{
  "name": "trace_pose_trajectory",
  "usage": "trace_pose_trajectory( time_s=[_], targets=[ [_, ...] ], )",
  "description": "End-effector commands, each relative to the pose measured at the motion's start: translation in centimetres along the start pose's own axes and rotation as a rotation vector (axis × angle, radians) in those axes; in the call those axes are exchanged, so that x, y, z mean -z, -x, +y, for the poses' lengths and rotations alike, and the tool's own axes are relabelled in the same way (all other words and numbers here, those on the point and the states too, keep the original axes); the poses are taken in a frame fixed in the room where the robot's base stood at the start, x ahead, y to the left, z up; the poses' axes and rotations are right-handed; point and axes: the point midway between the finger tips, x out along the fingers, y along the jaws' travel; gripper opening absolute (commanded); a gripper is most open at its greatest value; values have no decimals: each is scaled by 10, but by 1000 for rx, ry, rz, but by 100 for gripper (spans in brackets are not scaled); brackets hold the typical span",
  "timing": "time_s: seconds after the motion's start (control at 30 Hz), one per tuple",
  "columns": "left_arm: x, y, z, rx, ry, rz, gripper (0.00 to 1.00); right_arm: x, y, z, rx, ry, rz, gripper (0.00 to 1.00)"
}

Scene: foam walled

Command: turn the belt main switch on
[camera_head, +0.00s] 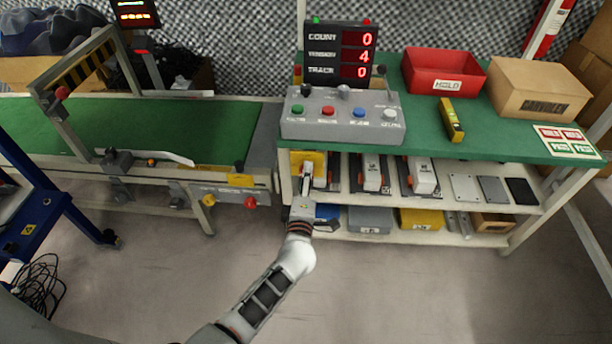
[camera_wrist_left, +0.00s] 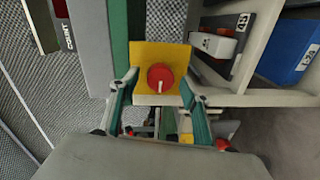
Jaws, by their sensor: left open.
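The belt main switch is a yellow plate (camera_wrist_left: 174,55) with a round red knob (camera_wrist_left: 160,73), in the middle of the left wrist view. A pale mark on the knob points toward the bottom of that view. In the head view the yellow plate (camera_head: 318,158) sits under the left front edge of the green table, partly hidden by my gripper. My left gripper (camera_head: 306,168) is open, directly in front of it. In the wrist view its fingers (camera_wrist_left: 158,84) stand on either side of the knob; I cannot tell whether they touch it. My right gripper is not in view.
A grey button box (camera_head: 342,130) and a counter display (camera_head: 340,54) stand on the green table (camera_head: 422,128) above. Shelves below hold several boxes and devices. The conveyor (camera_head: 200,130) is to the left, with a red button (camera_head: 250,202) on its side. The floor in front is clear.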

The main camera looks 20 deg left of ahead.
Motion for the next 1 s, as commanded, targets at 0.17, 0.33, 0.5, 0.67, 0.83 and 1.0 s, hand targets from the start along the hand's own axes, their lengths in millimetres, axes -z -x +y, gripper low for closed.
trace_pose_trajectory(
  time_s=[0.17,0.33,0.5,0.67,0.83,1.0],
  targets=[
    [0,30,-2,2,2,1,47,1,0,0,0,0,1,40],
    [0,52,-1,1,1,0,47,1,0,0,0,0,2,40],
    [0,62,0,1,1,0,47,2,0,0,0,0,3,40],
    [0,63,0,1,0,0,47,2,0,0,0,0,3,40],
    [0,62,0,1,0,0,47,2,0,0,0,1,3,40],
    [0,62,0,0,0,0,47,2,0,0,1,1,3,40]
  ],
)
